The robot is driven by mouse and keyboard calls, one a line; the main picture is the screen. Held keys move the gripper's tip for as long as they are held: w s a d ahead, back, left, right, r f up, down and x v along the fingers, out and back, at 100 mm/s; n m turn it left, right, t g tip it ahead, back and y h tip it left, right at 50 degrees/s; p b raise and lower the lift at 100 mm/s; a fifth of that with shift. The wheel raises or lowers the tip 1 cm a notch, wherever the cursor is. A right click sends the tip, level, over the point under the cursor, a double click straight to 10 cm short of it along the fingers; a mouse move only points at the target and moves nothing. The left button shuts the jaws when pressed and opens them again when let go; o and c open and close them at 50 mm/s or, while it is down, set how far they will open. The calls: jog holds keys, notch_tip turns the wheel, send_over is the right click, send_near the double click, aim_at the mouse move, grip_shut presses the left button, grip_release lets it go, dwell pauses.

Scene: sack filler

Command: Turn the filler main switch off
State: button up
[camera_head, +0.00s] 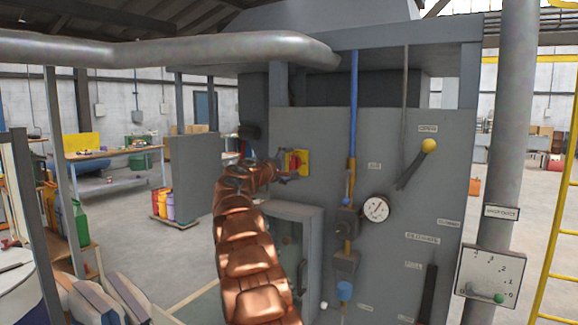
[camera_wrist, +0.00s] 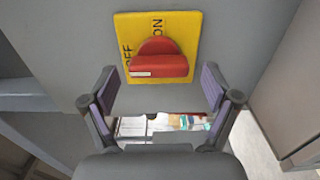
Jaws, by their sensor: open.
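The filler main switch is a red rotary handle on a yellow plate (camera_head: 303,159), fixed to the grey machine panel. In the wrist view the red handle (camera_wrist: 158,66) lies crosswise, with a white mark at its left end. OFF reads sideways along the left of the yellow plate (camera_wrist: 189,25), and ON reads sideways near its top; the white-marked end lies on the OFF side. My gripper (camera_wrist: 159,78) is open, its two padded fingers either side of the handle in the picture, with no contact visible. In the head view my gripper (camera_head: 287,172) is just in front of the switch.
Right of the switch are a blue and yellow pipe (camera_head: 352,120), a pressure gauge (camera_head: 376,209) and a yellow-knobbed lever (camera_head: 428,146). A grey cabinet with a window (camera_head: 291,213) juts out below the switch. A thick grey duct (camera_head: 150,50) runs overhead.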

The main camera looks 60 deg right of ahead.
jog(key=a, duration=1.1)
jog(key=shift+s+a, duration=0.25)
dwell(0.5)
jog(key=s+a+f+y, duration=0.5)
jog(key=s+a+f, duration=0.4)
jog(key=a, duration=0.6)
jog(key=s+a+f+m+g+y, duration=0.1)
jog(key=s+a+f+y, duration=0.4)
jog(key=s+a+f, duration=0.4)
jog(key=s+a+f+y, duration=0.5)
jog(key=s+a+f, duration=0.4)
jog(key=a, duration=1.4)
notch_tip(320, 180, down, 2)
jog(key=shift+s+f+g+y, duration=0.15)
jog(key=shift+f+g+y, duration=0.05)
jog(key=shift+g+y, duration=0.2)
jog(key=s+a+f, duration=0.1)
jog(key=s+a, duration=0.1)
jog(key=s+a+f+y, duration=0.1)
jog(key=s+a, duration=0.1)
jog(key=a, duration=0.1)
jog(key=s+a+f+g+y, duration=0.1)
jog(key=s+a, duration=0.2)
jog(key=shift+s+a, duration=0.1)
jog(key=shift+a, duration=0.05)
